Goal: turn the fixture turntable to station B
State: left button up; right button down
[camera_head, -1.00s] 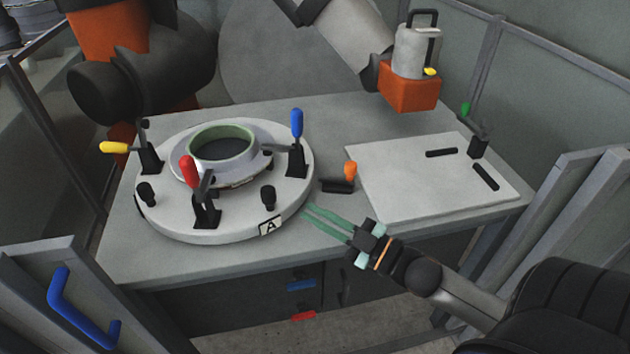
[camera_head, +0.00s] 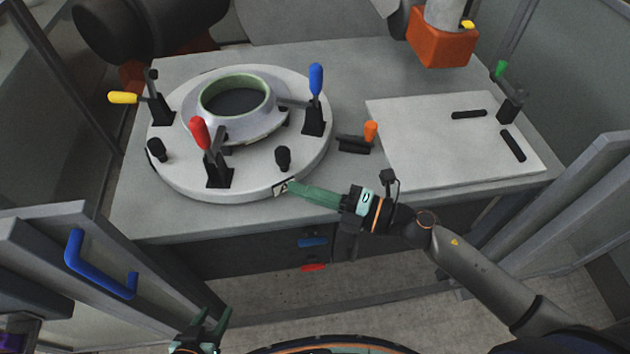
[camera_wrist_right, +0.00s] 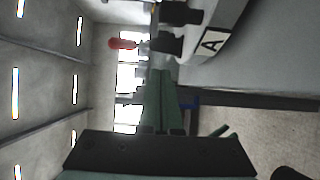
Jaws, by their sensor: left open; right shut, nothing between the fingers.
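The round white fixture turntable (camera_head: 245,183) sits on the grey table and carries a ring-shaped mould (camera_head: 205,125) with a green rim. A station label (camera_head: 281,188) marked A is on its front rim; it also shows in the right wrist view (camera_wrist_right: 212,43). My right gripper (camera_head: 292,187) is shut and empty, its green fingertips at the turntable's front rim beside the label. Whether they touch is unclear. Black knobs (camera_head: 283,158) stand on the turntable near the rim. My left gripper (camera_head: 213,322) is open at the bottom edge, away from the table. No label B is visible.
Toggle clamps with red (camera_head: 200,134), blue (camera_head: 316,80) and yellow (camera_head: 123,97) handles rise from the turntable. An orange-handled latch (camera_head: 370,132) stands right of it. A white plate (camera_head: 430,145) lies on the right of the table. A blue-handled gate (camera_head: 85,265) is front left.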

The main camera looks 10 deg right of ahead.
aim_at(292, 164)
jog(key=w+a, duration=0.1)
jog(key=w, duration=0.1)
jog(key=w+a, duration=0.2)
jog(key=w, duration=0.1)
jog(key=shift+w+a, duration=0.25)
jog(key=shift+w, duration=0.05)
jog(key=shift+w+d, duration=0.3)
jog(key=shift+d, duration=0.15)
jog(key=shift+d, duration=0.1)
jog(key=shift+w+d+n+g+y+b, duration=0.25)
jog(key=shift+d+n+g+y+b, duration=0.1)
jog(key=shift+d+g, duration=0.1)
jog(key=shift+w+d, duration=0.1)
jog(key=shift+d, duration=0.1)
